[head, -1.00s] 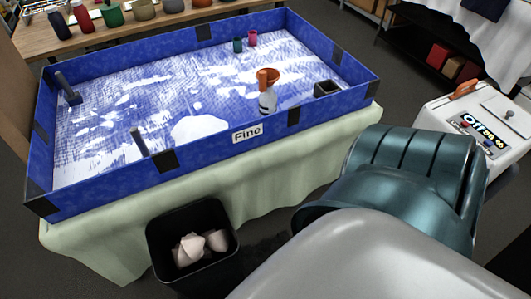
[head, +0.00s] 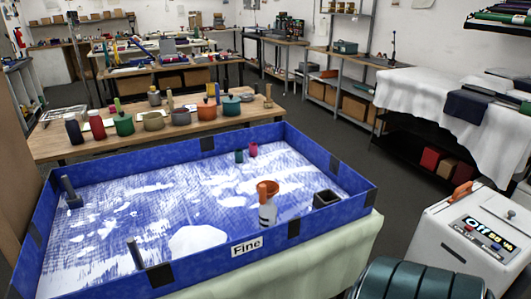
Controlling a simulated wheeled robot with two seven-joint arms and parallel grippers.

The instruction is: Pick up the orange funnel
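The orange funnel (head: 268,188) sits at the top of a pale bottle (head: 267,212) with a dark band. Both are inside the blue-walled tray (head: 330,219) near its front wall, right of the "Fine" label (head: 246,246). Whether the funnel is seated in the bottle's neck or just behind it I cannot tell. Neither of my grippers is in view; only a teal part of my own body shows at the bottom right.
A dark square container (head: 327,199) stands right of the bottle. Small teal and magenta cups (head: 253,150) stand at the tray's back. A wooden table (head: 70,147) with pots and bottles lies behind. A white machine (head: 460,240) stands right, with open floor (head: 385,185) beyond the tray.

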